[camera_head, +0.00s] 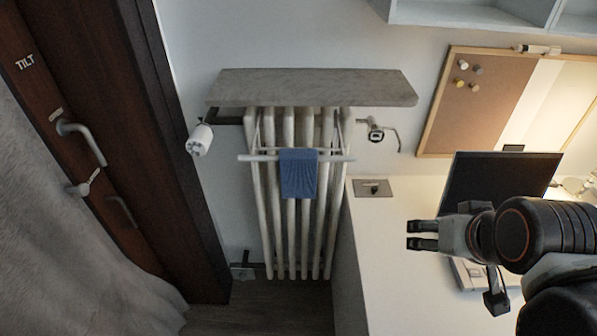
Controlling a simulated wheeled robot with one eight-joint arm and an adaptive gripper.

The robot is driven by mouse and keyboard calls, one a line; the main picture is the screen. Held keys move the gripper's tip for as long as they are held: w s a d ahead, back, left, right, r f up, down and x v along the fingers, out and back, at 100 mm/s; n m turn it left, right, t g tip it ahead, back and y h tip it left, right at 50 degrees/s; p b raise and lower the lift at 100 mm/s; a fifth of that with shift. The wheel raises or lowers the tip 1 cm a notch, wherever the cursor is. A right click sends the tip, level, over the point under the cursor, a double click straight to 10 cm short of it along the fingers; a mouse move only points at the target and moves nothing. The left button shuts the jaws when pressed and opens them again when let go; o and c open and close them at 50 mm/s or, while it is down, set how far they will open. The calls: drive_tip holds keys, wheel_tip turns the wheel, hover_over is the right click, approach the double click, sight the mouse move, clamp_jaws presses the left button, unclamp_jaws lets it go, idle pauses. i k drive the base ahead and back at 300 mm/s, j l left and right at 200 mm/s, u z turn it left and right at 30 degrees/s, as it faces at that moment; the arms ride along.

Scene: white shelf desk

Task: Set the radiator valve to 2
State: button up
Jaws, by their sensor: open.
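The radiator (291,240) is white and ribbed and stands against the back wall under a grey shelf board. The radiator valve (200,140) is a white knob at the radiator's upper left, beside the dark wooden door frame. Its numbers are too small to read, so its setting cannot be told. My gripper (412,235) is at the right, above the desk and in front of the monitor. Its two dark fingertips point left and are apart, with nothing between them. It is well away from the valve.
A blue cloth (298,174) hangs on a rail (245,158) in front of the radiator. The grey board (312,88) juts out above. A white desk (385,270) with a monitor (490,180) stands at the right. A door handle (82,140) and curtain (60,230) are at the left.

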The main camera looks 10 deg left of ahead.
sight(198, 144)
drive_tip(key=u, duration=1.4)
drive_tip(key=k+z, duration=0.15)
